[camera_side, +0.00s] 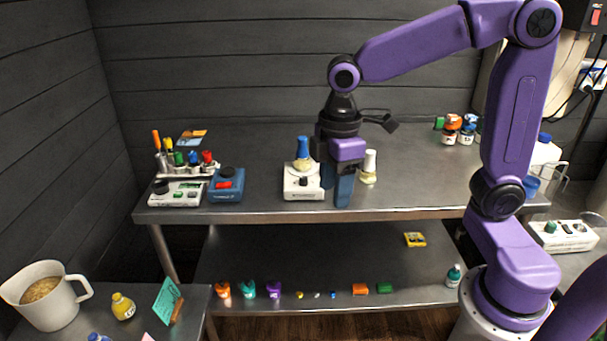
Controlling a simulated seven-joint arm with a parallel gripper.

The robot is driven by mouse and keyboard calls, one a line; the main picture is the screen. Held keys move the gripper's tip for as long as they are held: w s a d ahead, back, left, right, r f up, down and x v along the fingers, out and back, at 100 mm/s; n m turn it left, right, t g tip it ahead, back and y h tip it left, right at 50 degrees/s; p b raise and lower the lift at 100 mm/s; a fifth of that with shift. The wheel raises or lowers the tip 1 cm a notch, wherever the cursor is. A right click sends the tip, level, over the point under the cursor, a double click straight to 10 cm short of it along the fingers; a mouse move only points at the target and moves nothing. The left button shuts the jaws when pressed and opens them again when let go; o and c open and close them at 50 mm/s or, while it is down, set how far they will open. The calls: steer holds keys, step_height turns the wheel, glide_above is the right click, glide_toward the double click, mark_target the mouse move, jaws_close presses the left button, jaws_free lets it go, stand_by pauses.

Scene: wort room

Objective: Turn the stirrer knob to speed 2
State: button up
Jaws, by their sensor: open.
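A small white bench device (303,187), which looks like the stirrer, stands near the front edge of the upper steel table. A flask with a blue top (303,154) stands on it. A small dark spot shows on its front; I cannot make out a knob setting or any speed marks. My gripper (336,188) points down just to the right of this device, with its blue fingers low over the table. It is open, with nothing visible between the fingers. I cannot tell whether a finger touches the device.
A pale bottle (369,167) stands close to the right of my gripper. The table between my gripper and the right-hand bottles is mostly clear.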

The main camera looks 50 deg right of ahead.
steer(key=w+d+r, duration=0.1)
steer(key=w+d, duration=0.1)
steer(key=w, duration=0.6)
glide_above(303, 178)
steer(key=shift+n, duration=0.3)
step_height(303, 178, down, 17)
steer(key=shift+c, duration=0.3)
jaws_close()
